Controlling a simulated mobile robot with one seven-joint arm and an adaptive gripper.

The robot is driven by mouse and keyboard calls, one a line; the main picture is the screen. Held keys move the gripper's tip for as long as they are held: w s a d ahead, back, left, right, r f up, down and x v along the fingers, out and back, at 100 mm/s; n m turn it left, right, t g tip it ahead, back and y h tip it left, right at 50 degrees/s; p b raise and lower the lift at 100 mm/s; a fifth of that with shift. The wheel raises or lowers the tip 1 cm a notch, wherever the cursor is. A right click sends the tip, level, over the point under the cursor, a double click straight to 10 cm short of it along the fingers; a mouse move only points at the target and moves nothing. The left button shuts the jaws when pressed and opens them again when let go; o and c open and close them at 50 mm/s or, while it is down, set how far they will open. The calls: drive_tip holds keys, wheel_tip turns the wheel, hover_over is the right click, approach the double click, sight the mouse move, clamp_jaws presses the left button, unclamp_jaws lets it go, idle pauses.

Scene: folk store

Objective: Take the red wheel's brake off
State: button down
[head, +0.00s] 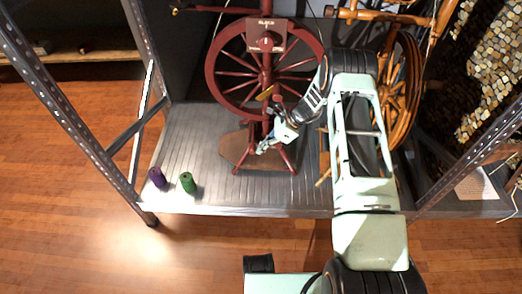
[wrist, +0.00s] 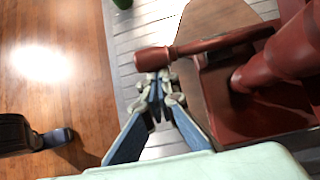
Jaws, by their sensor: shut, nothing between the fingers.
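The red spinning wheel (head: 213,72) stands upright on the grey shelf, with a small lettered plate (head: 279,27) carrying a round knob in front of its upper part. My gripper (head: 262,149) is low in front of the wheel's frame, well below that plate. In the wrist view my gripper (wrist: 157,84) is shut and empty. Its fingertips are close to the rounded end of a red turned rod (wrist: 152,59); I cannot tell whether they touch. The rod runs right to a thick red post (wrist: 275,68). My arm hides part of the wheel's right side.
A brown wooden wheel (head: 410,80) stands to the right, partly behind my arm. Purple (head: 157,177) and green (head: 187,183) spools stand at the shelf's front left. Metal uprights (head: 75,95) frame the shelf (head: 205,130). The shelf between spools and red wheel is clear.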

drive_tip(key=shift+w+r, duration=0.2)
drive_tip(key=shift+r, duration=0.65)
drive_tip(key=shift+w+a+r, duration=0.1)
drive_tip(key=shift+r, duration=0.05)
drive_tip(key=shift+r, duration=0.1)
drive_tip(key=shift+a+r+p, duration=0.15)
drive_tip(key=shift+r+p, duration=0.3)
drive_tip(key=shift+r, duration=0.4)
approach(254, 145)
drive_tip(key=d+f, duration=0.2)
drive_tip(key=d, duration=0.3)
drive_tip(key=shift+w+d+r, duration=0.25)
drive_tip(key=shift+w+r, duration=0.05)
drive_tip(key=shift+w, duration=0.2)
